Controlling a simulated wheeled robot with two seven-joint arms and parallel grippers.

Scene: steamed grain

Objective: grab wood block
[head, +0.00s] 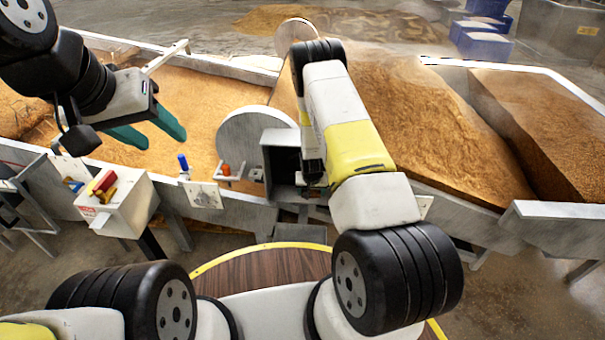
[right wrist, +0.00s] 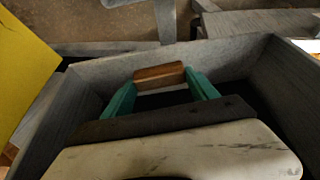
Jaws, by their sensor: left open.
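The wood block (right wrist: 159,76) is a small brown piece in the right wrist view, inside a grey open box (right wrist: 105,68). My right gripper (right wrist: 160,79) has its green fingers at the two ends of the block, apparently touching both ends. Whether the block rests on something is hidden. In the head view the right arm reaches down to the grey box (head: 283,191), and its fingers and the block are hidden there. My left gripper (head: 156,136) is open and empty, above the grain bed at the left.
Grain-filled troughs (head: 507,208) run across the scene. A white control box (head: 117,207) with a red and yellow switch stands below the left gripper. A round grey disc (head: 234,128) stands beside the right arm. Blue bins (head: 483,46) are far back right.

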